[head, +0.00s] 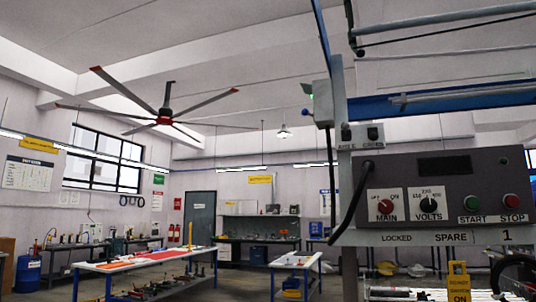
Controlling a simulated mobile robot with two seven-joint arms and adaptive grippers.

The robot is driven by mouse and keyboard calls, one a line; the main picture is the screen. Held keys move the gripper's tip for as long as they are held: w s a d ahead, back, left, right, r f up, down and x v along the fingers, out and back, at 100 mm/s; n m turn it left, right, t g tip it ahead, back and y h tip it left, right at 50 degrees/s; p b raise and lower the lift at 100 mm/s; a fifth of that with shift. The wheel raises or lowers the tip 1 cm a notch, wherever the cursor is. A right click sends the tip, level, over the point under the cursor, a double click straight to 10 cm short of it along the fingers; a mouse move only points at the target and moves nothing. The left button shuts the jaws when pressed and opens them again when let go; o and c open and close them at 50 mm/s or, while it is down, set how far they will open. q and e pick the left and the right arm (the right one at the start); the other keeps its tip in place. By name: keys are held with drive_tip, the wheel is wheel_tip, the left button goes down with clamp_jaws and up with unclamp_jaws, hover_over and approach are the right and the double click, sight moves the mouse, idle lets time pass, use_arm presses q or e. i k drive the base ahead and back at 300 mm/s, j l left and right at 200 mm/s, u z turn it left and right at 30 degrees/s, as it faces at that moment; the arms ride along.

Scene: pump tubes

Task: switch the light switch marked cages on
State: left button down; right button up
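A small switch box (360,138) is mounted on the grey post at the right of the middle. It has two small plates side by side with tiny dark lettering. The right plate (374,134) seems to read CAGES, and the left plate (346,135) seems to read AISLE. The lettering is too small to be sure, and I cannot tell the switch positions. Neither of my grippers is in view.
A dark control panel (440,190) with MAIN and VOLTS knobs and START and STOP buttons hangs just below right. A black cable (352,205) loops beside the post (349,262). A white-topped workbench (145,262) stands left, with open floor around it.

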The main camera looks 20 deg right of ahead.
sight(374, 136)
drive_tip(key=i+j+u, duration=0.4)
drive_tip(key=i, duration=0.35)
drive_tip(key=i+j+u, duration=0.2)
drive_tip(key=i, duration=0.2)
drive_tip(key=i+z, duration=0.15)
drive_tip(key=z, duration=0.3)
drive_tip(key=i+z, duration=0.2)
drive_tip(key=z, duration=0.3)
drive_tip(key=i+z, duration=0.15)
drive_tip(key=z, duration=0.3)
drive_tip(key=i+j+z, duration=0.15)
drive_tip(key=z, duration=0.35)
drive_tip(key=i+z, duration=0.15)
drive_tip(key=z, duration=0.35)
drive_tip(key=i+z, duration=0.15)
drive_tip(key=z, duration=0.35)
drive_tip(key=i+j+z, duration=0.1)
drive_tip(key=z, duration=0.4)
drive_tip(key=i+j+z, duration=0.1)
drive_tip(key=j+z, duration=0.15)
drive_tip(key=z, duration=0.2)
drive_tip(key=i+j+z, duration=0.2)
drive_tip(key=z, duration=0.25)
drive_tip(key=i+j+z, duration=0.25)
drive_tip(key=z, duration=0.2)
drive_tip(key=j, duration=0.1)
